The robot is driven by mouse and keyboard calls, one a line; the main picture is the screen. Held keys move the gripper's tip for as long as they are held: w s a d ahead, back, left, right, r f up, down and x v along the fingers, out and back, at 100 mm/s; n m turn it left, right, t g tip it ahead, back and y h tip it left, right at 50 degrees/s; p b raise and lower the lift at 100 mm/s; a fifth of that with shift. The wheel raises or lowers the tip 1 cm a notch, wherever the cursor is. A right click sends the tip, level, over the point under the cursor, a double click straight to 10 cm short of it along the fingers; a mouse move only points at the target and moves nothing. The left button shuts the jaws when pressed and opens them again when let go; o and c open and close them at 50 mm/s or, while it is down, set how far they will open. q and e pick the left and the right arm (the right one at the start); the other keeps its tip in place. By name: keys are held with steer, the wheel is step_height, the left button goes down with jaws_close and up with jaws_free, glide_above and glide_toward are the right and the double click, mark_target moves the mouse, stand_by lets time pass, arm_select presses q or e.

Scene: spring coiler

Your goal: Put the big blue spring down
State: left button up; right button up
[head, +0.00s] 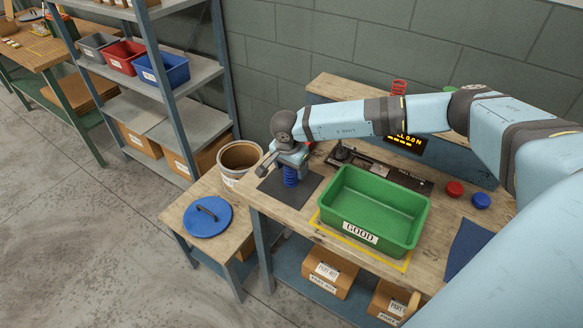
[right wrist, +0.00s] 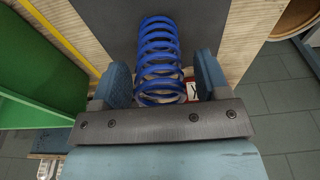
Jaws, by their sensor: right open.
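The big blue spring (head: 290,177) stands on the dark mat (head: 309,187) at the left end of the workbench. In the right wrist view the spring (right wrist: 160,50) lies between the two fingers of my right gripper (right wrist: 161,72), with a gap on both sides. My right gripper (head: 291,160) is open around the spring, pointing down from above, and partly hides its top in the head view. The mat (right wrist: 112,22) also shows in the right wrist view. My left gripper is not in view.
A green bin (head: 372,205) marked GOOD stands right of the mat. Red (head: 455,188) and blue (head: 481,200) round pieces lie right of the bin. A shelf rack (head: 170,100) stands behind left.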

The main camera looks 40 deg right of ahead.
mark_target(288, 185)
step_height(288, 185, up, 11)
steer(key=a+b, duration=0.1)
steer(key=shift+s+a+r, duration=0.2)
steer(key=shift+s+a, duration=0.1)
steer(key=shift+s, duration=0.05)
stand_by(0.3)
